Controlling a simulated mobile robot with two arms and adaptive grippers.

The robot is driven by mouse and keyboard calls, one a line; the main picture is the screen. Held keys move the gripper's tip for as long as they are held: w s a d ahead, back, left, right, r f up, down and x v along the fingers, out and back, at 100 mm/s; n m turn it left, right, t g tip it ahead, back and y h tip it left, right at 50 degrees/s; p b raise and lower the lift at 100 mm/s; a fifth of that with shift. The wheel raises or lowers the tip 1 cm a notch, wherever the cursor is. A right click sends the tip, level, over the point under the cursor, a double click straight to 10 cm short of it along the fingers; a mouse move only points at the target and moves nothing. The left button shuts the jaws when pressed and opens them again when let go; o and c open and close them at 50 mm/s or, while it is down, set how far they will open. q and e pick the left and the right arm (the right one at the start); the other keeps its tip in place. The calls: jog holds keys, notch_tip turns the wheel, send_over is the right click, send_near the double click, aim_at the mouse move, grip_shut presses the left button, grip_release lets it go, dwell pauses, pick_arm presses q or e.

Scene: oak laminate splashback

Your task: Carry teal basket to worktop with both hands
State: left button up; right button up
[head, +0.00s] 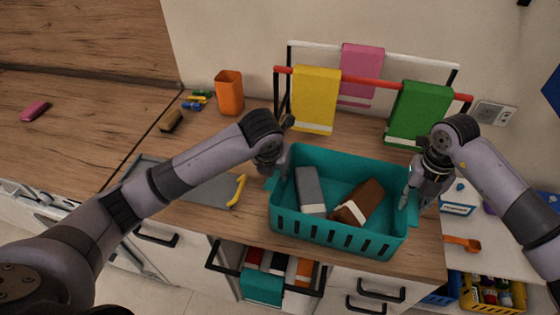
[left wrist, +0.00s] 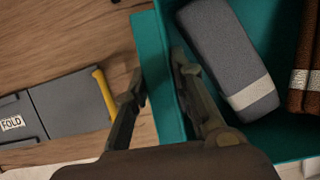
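The teal basket (head: 345,237) is upright at the front edge of the wooden worktop (head: 225,145). Whether its base rests on the worktop or hangs just above is hard to tell. Inside lie a grey packet (head: 309,188) and a brown packet (head: 366,200), each with a pale band. My left gripper (head: 277,165) is at the basket's left end. The left wrist view shows its fingers (left wrist: 158,88) close against both sides of the basket's left wall (left wrist: 152,45). My right gripper (head: 411,193) straddles the right end, one finger inside and one outside.
A rack with yellow (head: 315,100), pink (head: 361,70) and green (head: 418,112) towels stands behind the basket. An orange cup (head: 229,92) stands back left. A grey folding board with a yellow handle (head: 238,190) lies left. An open drawer (head: 262,287) is below the basket.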

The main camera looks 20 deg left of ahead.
pick_arm(q)
jog(key=shift+o, duration=0.6)
jog(key=shift+a, duration=0.2)
pick_arm(e)
jog(key=shift+o, duration=0.6)
jog(key=shift+d, duration=0.2)
pick_arm(q)
jog(key=shift+o, duration=1.4)
jog(key=shift+s, duration=0.1)
pick_arm(e)
jog(key=shift+o, duration=1.4)
jog(key=shift+s+a+r, duration=0.1)
pick_arm(q)
jog(key=shift+o, duration=0.4)
jog(key=shift+d, duration=0.15)
pick_arm(e)
jog(key=shift+o, duration=0.4)
jog(key=shift+a, duration=0.1)
jog(key=shift+r, duration=0.1)
pick_arm(q)
jog(key=v, duration=1.2)
pick_arm(e)
notch_tip(320, 180, up, 12)
